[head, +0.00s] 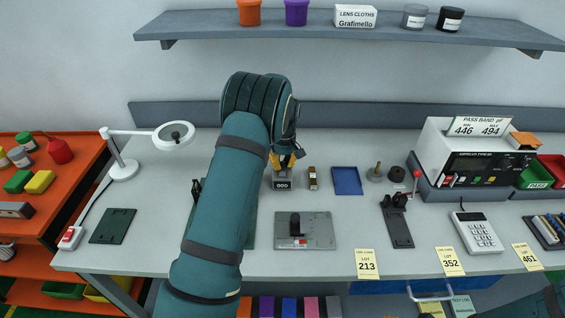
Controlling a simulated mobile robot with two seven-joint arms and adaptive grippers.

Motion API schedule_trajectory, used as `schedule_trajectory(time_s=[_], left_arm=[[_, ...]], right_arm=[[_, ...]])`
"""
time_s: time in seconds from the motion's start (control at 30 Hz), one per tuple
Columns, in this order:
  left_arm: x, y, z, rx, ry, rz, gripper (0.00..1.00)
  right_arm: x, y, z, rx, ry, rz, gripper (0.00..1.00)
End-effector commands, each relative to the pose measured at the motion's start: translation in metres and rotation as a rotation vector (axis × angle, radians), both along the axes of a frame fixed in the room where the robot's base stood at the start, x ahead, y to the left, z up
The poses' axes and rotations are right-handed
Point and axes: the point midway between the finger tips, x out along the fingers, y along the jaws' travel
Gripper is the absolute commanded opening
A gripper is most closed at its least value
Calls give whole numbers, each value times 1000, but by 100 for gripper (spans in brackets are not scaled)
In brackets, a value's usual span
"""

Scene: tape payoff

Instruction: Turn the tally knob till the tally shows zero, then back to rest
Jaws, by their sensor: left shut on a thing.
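The tally (281,184) is a small grey box with a dark window, standing on the bench near the middle. Its digits are tiny and look like 000, but I cannot read them for certain. My left gripper (287,160), with yellow-orange parts, points down right at the top of the tally. It is shut on what appears to be the tally knob, which the fingers and wrist hide. My left arm covers the bench to the left of the tally. My right gripper is not in view.
A small brown and white block (312,178) stands close right of the tally, then a blue tray (347,181). A grey plate with a black block (305,231) lies in front. A magnifier lamp (174,135) stands left; a tester (470,155) stands right.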

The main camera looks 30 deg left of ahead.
Motion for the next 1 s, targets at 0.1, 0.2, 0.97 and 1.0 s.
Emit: schedule_trajectory(time_s=[0.1, 0.2, 0.97, 1.0], left_arm=[[1, -1, 0, 0, -2, 3, 0], [1, 0, 0, 0, -2, 3, 0], [2, -1, 18, 1, -4, 1, 50], [2, -1, 25, 0, -5, 1, 50]], right_arm=[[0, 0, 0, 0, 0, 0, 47], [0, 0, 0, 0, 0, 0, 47], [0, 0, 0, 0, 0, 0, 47], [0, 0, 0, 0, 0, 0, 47]])
